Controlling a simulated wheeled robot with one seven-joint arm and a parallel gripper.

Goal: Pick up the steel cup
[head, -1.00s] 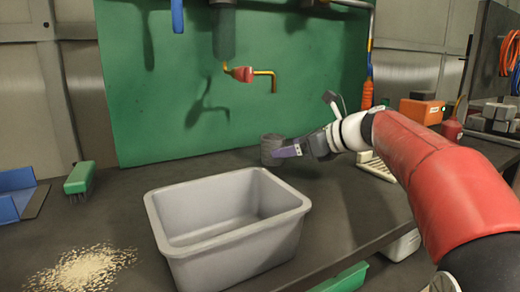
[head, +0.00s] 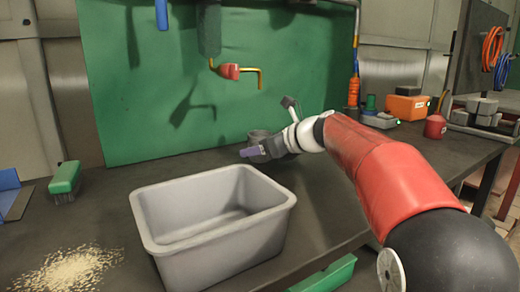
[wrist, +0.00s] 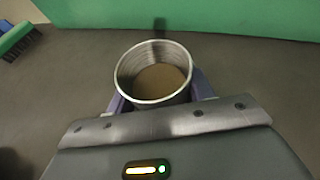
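The steel cup (wrist: 153,72) is a grey metal cup, open at the top, with something brown inside. In the head view the cup (head: 258,135) is at the back of the bench near the green panel, its lower part hidden by my gripper (head: 252,153). In the wrist view my gripper (wrist: 159,97) has one purple finger on either side of the cup, very close to its wall. I cannot tell whether the fingers press on it or stand slightly apart.
A grey bin (head: 215,225) stands in front of my gripper on the dark bench. A green brush (head: 65,178) and spilled grains (head: 68,270) are at the left. A green panel (head: 120,100) with hanging tools rises behind. An orange box (head: 407,107) is at the right.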

